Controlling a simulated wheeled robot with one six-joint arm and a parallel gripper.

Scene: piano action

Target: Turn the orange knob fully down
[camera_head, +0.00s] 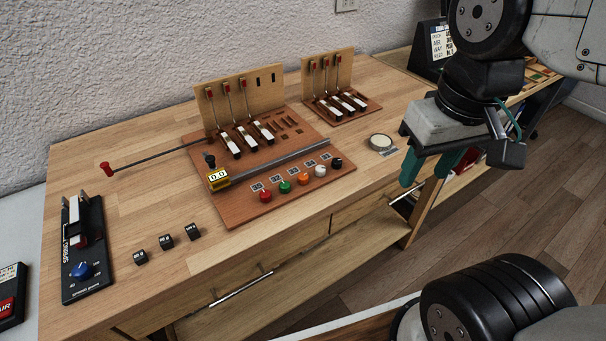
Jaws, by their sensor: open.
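The orange knob (303,179) is a small round knob in a row on the front part of the reddish-brown piano action board (240,212). It sits between the green knob (285,187) and the white knob (320,170). Small number labels stand behind the row; I cannot read the knob's setting. My gripper (424,178), with green fingers, is open and empty. It hangs to the right of the board, near the table's right edge, apart from the orange knob.
A red knob (265,195) and a black knob (337,163) end the row. A round tin (380,142) lies between board and gripper. Black cubes (166,241) and a blue-knobbed device (84,262) stand left. The table front is mostly clear.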

